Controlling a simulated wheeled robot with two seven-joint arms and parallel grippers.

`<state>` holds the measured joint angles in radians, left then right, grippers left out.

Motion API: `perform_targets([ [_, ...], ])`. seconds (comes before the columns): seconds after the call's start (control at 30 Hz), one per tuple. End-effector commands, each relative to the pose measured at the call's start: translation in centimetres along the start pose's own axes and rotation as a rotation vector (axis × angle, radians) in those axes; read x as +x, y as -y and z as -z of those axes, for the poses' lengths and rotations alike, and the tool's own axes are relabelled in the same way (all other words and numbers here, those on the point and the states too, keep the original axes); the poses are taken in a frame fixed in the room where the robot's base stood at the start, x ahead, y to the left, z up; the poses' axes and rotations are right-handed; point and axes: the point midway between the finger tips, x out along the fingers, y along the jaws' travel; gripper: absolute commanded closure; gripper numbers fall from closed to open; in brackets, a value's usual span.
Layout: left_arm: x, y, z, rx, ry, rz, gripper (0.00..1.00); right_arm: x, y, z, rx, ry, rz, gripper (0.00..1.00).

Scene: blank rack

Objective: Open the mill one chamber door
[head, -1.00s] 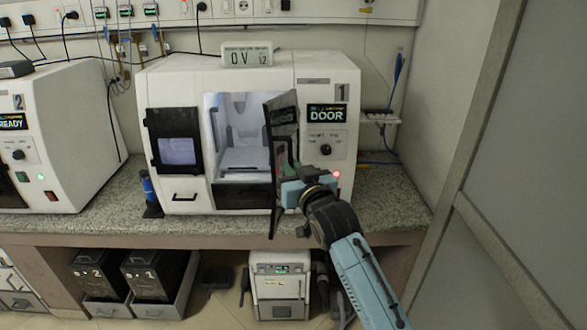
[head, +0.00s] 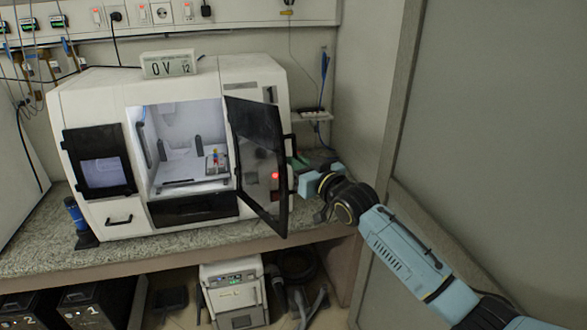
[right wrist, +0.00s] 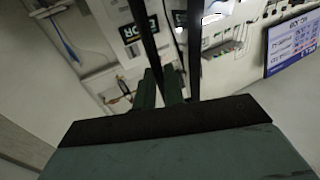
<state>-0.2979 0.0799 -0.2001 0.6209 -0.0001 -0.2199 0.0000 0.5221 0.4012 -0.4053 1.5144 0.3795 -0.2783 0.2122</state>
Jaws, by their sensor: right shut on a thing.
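The white mill one (head: 95,100) stands on the counter in the head view. Its dark-framed chamber door (head: 258,135) is swung out to the right, and the lit chamber (head: 180,125) shows through the opening. A small part with red and yellow colours (head: 215,158) stands inside. My right gripper (head: 301,168) is at the door's far right side, shut on the door's handle; the door partly hides the fingertips. In the right wrist view the green fingers (right wrist: 162,88) are close together beside dark upright bars of the door. My left gripper is not in view.
A grey wall panel (head: 490,120) stands close on the right, near my right arm. A blue bottle (head: 76,215) stands at the mill's front left. The counter's front strip (head: 150,252) is mostly clear. A white unit (head: 233,293) sits below.

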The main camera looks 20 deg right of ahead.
Motion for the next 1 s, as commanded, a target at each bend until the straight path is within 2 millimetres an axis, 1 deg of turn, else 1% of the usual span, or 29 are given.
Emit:
perform_targets([
  [0.13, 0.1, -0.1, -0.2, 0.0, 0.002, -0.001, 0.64, 0.0, -0.6, 0.1, 0.0, -0.004, -0.001, 1.0],
  [0.47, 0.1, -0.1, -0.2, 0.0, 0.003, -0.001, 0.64, 0.0, -0.6, 0.2, 0.0, -0.004, -0.001, 1.0],
  [0.5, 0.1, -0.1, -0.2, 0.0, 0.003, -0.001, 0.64, 0.0, -0.6, 0.2, 0.0, -0.004, -0.001, 0.85],
  [0.53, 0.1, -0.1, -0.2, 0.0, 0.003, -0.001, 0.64, 0.0, -0.6, 0.2, 0.0, -0.004, -0.001, 0.82],
  [0.57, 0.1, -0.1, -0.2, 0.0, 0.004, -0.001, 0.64, 0.0, -0.6, 0.2, 0.0, -0.004, -0.001, 0.8],
  [0.87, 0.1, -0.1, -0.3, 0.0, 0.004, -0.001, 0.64, -0.1, -0.6, 0.1, 0.001, -0.002, -0.001, 0.8],
  [1.0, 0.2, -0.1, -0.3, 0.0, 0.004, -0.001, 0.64, -1.2, -0.6, -0.1, 0.001, -0.001, 0.0, 0.8],
])
